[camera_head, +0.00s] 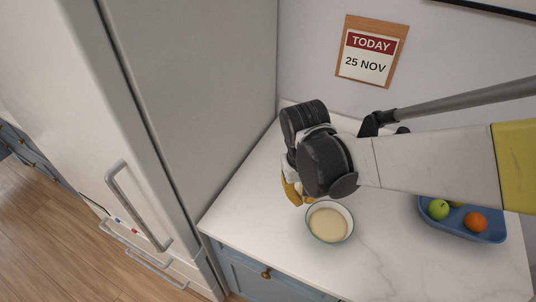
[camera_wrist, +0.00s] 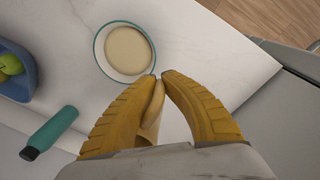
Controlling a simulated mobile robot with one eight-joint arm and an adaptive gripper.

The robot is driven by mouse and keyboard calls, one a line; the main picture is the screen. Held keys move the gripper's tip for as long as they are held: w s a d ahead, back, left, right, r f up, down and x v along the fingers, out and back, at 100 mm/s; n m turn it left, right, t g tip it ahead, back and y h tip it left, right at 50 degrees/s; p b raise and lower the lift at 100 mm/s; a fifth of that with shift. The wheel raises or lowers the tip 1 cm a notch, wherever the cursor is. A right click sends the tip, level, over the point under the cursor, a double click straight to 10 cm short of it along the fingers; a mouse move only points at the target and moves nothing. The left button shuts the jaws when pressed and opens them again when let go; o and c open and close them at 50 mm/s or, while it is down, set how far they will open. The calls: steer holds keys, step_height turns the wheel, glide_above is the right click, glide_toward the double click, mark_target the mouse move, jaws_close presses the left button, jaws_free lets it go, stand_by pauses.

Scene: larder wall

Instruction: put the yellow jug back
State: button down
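My gripper (camera_wrist: 158,78) has yellow ribbed fingers, drawn close together in the wrist view. Between them is a narrow, smooth pale-yellow piece (camera_wrist: 152,112), which looks like part of the yellow jug; most of it is hidden behind the fingers and palm. In the head view my gripper (camera_head: 293,190) is over the counter, just behind and left of the bowl, largely covered by my wrist. The jug cannot be made out clearly there. The bowl (camera_head: 345,210), white with a green-blue rim, holds something cream-coloured. It also shows just beyond the fingertips in the wrist view (camera_wrist: 98,58).
A blue tray (camera_head: 462,231) with green apples and an orange stands on the counter's right. A green bottle (camera_wrist: 54,130) lies in the wrist view's left. A tall grey fridge (camera_head: 195,110) borders the counter's left. The marble counter (camera_head: 265,215) is clear left of the bowl.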

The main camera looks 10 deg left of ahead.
steer(key=shift+w+a+f+b, duration=0.4)
steer(key=shift+a+f+b, duration=0.25)
steer(key=shift+a+f, duration=1.15)
steer(key=shift+w+a+f+b, duration=0.35)
steer(key=shift+a+f+b, duration=0.35)
steer(key=shift+a+f, duration=1.1)
steer(key=shift+w+a+f+b, duration=0.4)
steer(key=shift+a+f+b, duration=0.25)
steer(key=shift+a+f, duration=1.1)
steer(key=shift+f, duration=0.2)
steer(key=c, duration=1.6)
jaws_free()
steer(key=shift+r, duration=0.1)
